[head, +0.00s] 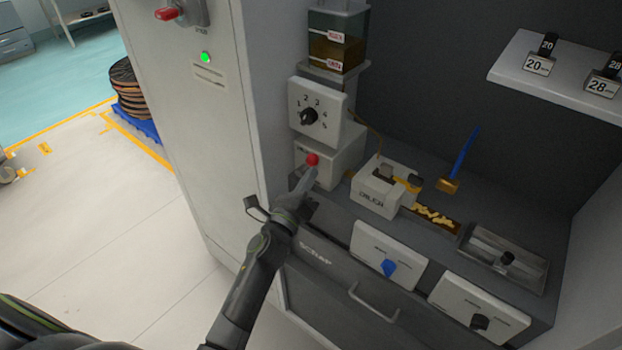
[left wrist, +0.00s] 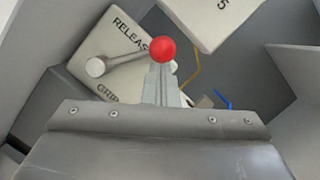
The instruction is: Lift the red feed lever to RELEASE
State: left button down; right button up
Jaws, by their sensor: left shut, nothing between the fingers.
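The feed lever's red ball knob (head: 312,159) shows on the front of a white box (head: 345,160) below the numbered dial. In the left wrist view the red knob (left wrist: 162,49) sits on a grey rod that runs left to a round pivot (left wrist: 95,67). The box face (left wrist: 92,40) reads RELEAS, partly cut off, above the pivot and GRIP below it. My left gripper (head: 311,176) is shut and empty, its tips (left wrist: 160,72) right at the knob's lower side; I cannot tell whether they touch. My right gripper is not in view.
A dial box (head: 319,112) stands above the lever box. A white box (head: 377,190) and a blue-handled brush (head: 463,160) are to the right on the bench. A SCRAP drawer with a handle (head: 373,302) is below. A shelf (head: 560,85) juts out at upper right.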

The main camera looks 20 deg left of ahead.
pick_arm(q)
jog(key=shift+w+a+r, duration=0.1)
jog(key=shift+a+r, duration=0.2)
jog(key=shift+r, duration=0.1)
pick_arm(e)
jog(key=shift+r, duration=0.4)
pick_arm(q)
jog(key=shift+p, duration=0.3)
